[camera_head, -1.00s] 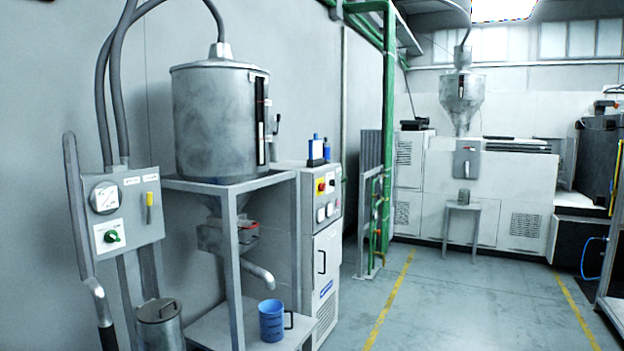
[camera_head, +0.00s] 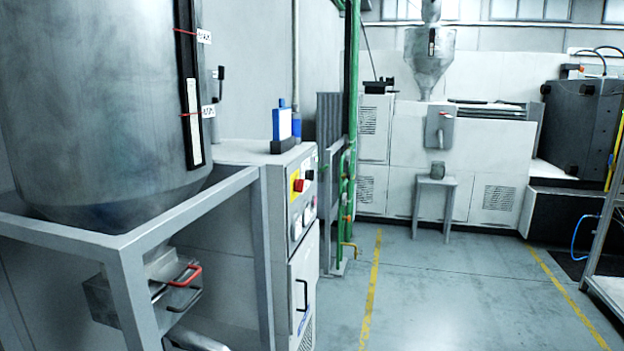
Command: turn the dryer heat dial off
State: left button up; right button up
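A white cabinet (camera_head: 245,152) stands behind the frame of a big metal hopper (camera_head: 95,95). Its narrow front panel faces right and is seen at a steep angle. A red knob on a yellow plate (camera_head: 298,186) is near the top of the panel. Small round dials (camera_head: 298,228) sit lower on the panel. I cannot read their marks or tell which one is the heat dial, or how it is set. Neither of my grippers is in view.
The hopper's grey steel frame (camera_head: 190,212) stands close at the left, in front of the cabinet. Green pipes (camera_head: 350,150) rise behind the cabinet. The floor (camera_head: 430,290) to the right is clear between yellow lines. A small stool (camera_head: 434,190) stands farther back.

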aim_at(309, 174)
jog(key=i+u, duration=0.1)
jog(key=u, duration=0.25)
jog(key=i+l+u, duration=0.6)
jog(key=l+u, duration=0.15)
jog(key=l, duration=0.15)
